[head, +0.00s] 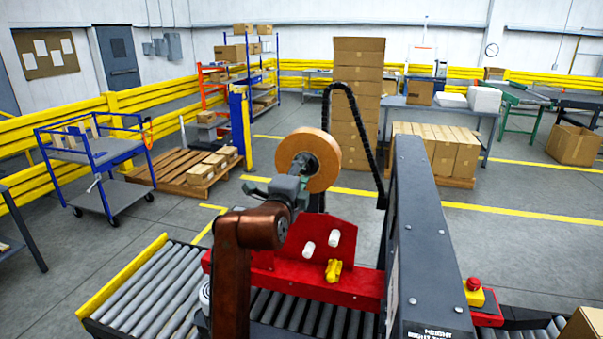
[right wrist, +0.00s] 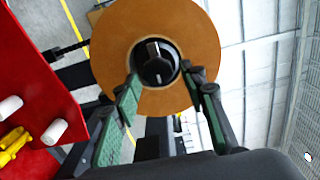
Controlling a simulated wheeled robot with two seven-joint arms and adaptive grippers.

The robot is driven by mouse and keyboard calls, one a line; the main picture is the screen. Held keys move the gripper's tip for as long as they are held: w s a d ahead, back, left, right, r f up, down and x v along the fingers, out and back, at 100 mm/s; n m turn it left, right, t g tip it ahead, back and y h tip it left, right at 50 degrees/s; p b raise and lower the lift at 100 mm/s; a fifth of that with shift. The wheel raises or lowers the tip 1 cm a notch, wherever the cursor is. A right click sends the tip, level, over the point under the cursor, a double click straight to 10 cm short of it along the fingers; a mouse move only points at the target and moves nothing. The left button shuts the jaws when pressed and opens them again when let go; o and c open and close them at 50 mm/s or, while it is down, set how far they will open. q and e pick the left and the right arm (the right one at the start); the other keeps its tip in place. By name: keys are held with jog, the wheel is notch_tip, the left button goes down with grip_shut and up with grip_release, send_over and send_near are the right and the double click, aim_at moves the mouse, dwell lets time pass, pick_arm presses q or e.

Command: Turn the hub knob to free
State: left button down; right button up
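The hub knob (right wrist: 155,62) is a dark round knob with a pale raised bar, in the middle of a brown tape roll (right wrist: 110,42). In the head view the tape roll (head: 327,165) stands upright above the red machine head, and my right gripper partly covers its hub. My right gripper (right wrist: 162,80) is open, with its green-padded fingers apart below and to either side of the knob. Nothing is between the fingers; whether they touch the hub is unclear. In the head view my right gripper (head: 298,172) is in front of the roll. My left gripper is not in view.
The red plate (head: 325,245) with white rollers and a yellow part (head: 333,270) is just below the roll. A dark grey machine column (head: 425,235) stands to the right, with a black cable chain (head: 352,105) behind. A roller conveyor (head: 150,290) lies below left.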

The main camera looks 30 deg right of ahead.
jog(key=shift+o, duration=0.3)
jog(key=shift+a, duration=0.15)
jog(key=v, duration=1.2)
